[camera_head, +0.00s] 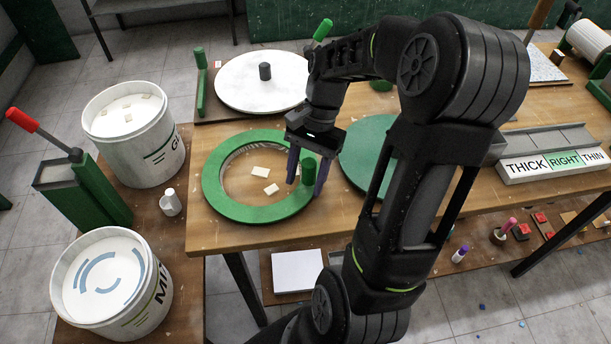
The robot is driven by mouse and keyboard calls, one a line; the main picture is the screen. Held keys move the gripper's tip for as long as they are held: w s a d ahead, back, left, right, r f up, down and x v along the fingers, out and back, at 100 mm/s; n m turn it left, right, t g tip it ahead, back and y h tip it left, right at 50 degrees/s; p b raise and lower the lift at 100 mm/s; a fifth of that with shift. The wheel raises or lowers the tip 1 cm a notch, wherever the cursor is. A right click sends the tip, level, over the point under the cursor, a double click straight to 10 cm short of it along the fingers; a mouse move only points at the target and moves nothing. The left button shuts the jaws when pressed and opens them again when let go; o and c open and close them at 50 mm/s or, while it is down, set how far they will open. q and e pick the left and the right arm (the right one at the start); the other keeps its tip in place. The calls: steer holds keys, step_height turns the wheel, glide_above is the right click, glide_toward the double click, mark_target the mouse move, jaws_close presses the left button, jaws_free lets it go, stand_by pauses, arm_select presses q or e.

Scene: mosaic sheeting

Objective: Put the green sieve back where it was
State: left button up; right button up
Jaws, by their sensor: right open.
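The green sieve (222,198) is a wide green ring lying flat at the front left of the wooden table. A few pale tiles (261,172) show inside its ring. A short green upright knob (309,168) stands at the ring's right side. My right gripper (307,176) points down over this side, with its dark fingers open on either side of the knob. I cannot tell whether the fingers touch it. My right arm hides part of the table. My left gripper is not in view.
A green disc (362,146) lies right of the sieve, partly behind my arm. A white turntable (250,90) stands behind. Two white buckets (145,150) (140,300) stand at the left. A sign tray (549,167) reads THICK, RIGHT, THIN.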

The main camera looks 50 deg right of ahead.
mark_target(308, 161)
steer(key=shift+r, duration=0.25)
steer(key=shift+w+d+r, duration=0.1)
steer(key=shift+d+r, duration=0.05)
steer(key=shift+r, duration=0.1)
steer(key=v, duration=0.6)
steer(key=shift+r, duration=0.3)
steer(key=p+v, duration=0.4)
steer(key=p, duration=0.1)
steer(key=shift+d+r, duration=0.25)
steer(key=shift+r, duration=0.05)
